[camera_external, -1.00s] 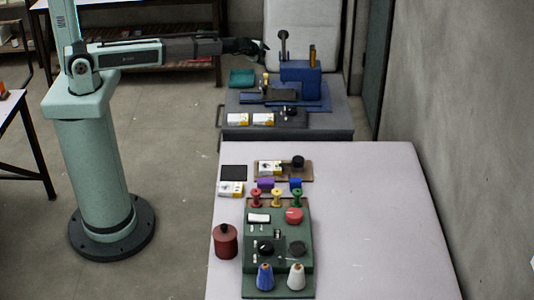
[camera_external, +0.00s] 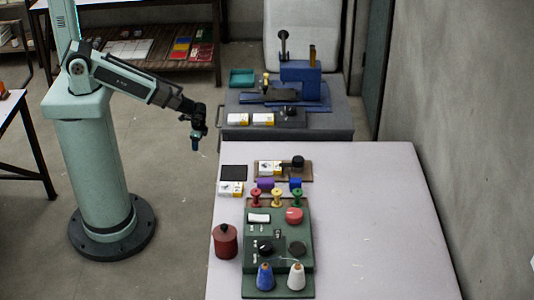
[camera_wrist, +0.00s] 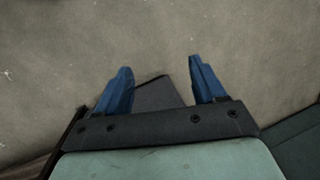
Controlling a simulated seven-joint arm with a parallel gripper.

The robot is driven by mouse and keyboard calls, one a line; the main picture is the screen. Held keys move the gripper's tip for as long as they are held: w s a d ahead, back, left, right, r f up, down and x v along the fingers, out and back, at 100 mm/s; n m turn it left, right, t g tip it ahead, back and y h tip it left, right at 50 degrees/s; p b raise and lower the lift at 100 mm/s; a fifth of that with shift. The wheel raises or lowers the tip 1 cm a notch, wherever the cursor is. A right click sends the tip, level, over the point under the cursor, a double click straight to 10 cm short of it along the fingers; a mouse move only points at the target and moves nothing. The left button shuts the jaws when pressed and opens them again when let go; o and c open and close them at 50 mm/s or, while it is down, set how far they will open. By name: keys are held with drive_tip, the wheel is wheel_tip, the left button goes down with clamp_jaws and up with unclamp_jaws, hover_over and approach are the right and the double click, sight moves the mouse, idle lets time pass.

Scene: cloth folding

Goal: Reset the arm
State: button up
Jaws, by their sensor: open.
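My gripper (camera_external: 195,145) hangs at the end of my arm, pointing down over the floor, left of the white table. In the wrist view my gripper (camera_wrist: 160,85) shows two blue fingers spread apart with nothing between them. Only bare floor and a dark grey shape lie beyond the fingers. No cloth can be made out in either view.
The white table (camera_external: 360,220) carries a green tray (camera_external: 307,225) of sewing items, a red pot (camera_external: 226,241) and thread cones. Behind it a grey bench (camera_external: 340,128) holds a blue machine (camera_external: 302,82). Floor (camera_external: 170,200) left of the table is clear.

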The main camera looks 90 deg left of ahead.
drive_tip(key=s+d+f+g+h, duration=0.1)
drive_tip(key=s+d, duration=0.4)
drive_tip(key=s, duration=0.3)
drive_tip(key=s+d+f+n+g, duration=0.1)
drive_tip(key=s+d+g, duration=0.1)
drive_tip(key=s+d, duration=0.3)
drive_tip(key=s+d+f+n+g+h, duration=0.1)
drive_tip(key=s+d, duration=0.4)
drive_tip(key=s, duration=0.6)
drive_tip(key=shift+f+g+h, duration=0.15)
drive_tip(key=shift+g+h, duration=0.15)
drive_tip(key=shift+g, duration=0.4)
